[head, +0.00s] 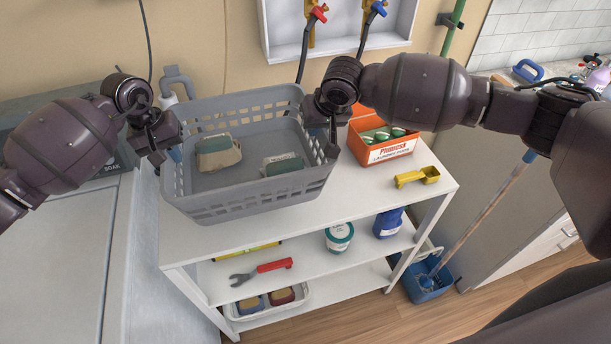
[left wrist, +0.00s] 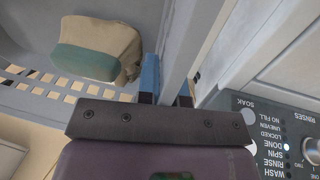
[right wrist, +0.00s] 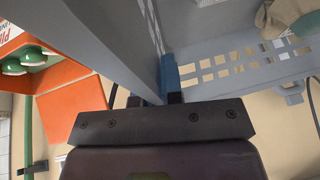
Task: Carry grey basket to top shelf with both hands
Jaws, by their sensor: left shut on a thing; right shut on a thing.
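The grey basket (head: 250,206) is at the top shelf (head: 380,192) of the white rack, at its left part. It holds two beige-and-green items, one at the left (head: 216,153) and one at the right (head: 283,164). My left gripper (head: 157,150) is shut on the basket's left wall; that wall also shows in the left wrist view (left wrist: 185,45). My right gripper (head: 328,128) is shut on its right wall, which shows in the right wrist view (right wrist: 110,45). I cannot tell whether the basket's underside touches the shelf.
An orange laundry box (head: 384,150) stands close right of the basket, with a yellow scoop (head: 417,177) in front of it. Lower shelves hold a red-handled wrench (head: 262,271), tubs and a white tray (head: 268,307). A washing machine (left wrist: 265,135) stands at the left.

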